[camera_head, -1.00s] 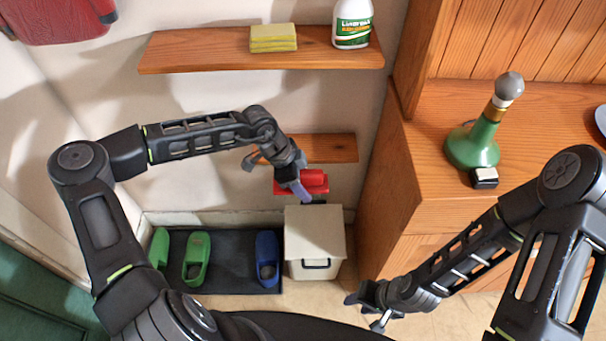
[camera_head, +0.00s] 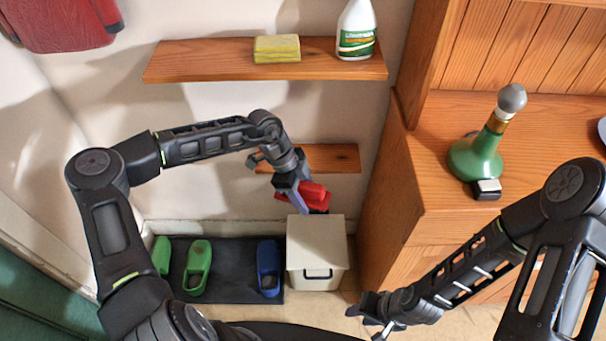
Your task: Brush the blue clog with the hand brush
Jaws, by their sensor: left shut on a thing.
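The blue clog (camera_head: 268,268) stands on the dark mat (camera_head: 228,250) at the floor, toe end away from me. My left gripper (camera_head: 303,201) is shut on the red hand brush (camera_head: 314,192), just in front of the lower shelf and above the white box. The gripper's fingers hide part of the brush, and its bristles are hard to make out. The blue clog is below and to the left of this gripper, apart from it. My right gripper (camera_head: 369,318) is empty, low at the bottom right of centre, and its fingers look apart.
Green clogs (camera_head: 198,267) (camera_head: 161,255) stand left on the mat. A white lidded box (camera_head: 317,235) stands right beside the blue clog. The lower shelf (camera_head: 335,157) and upper shelf (camera_head: 215,62) jut from the wall. A wooden cabinet (camera_head: 430,190) is at the right.

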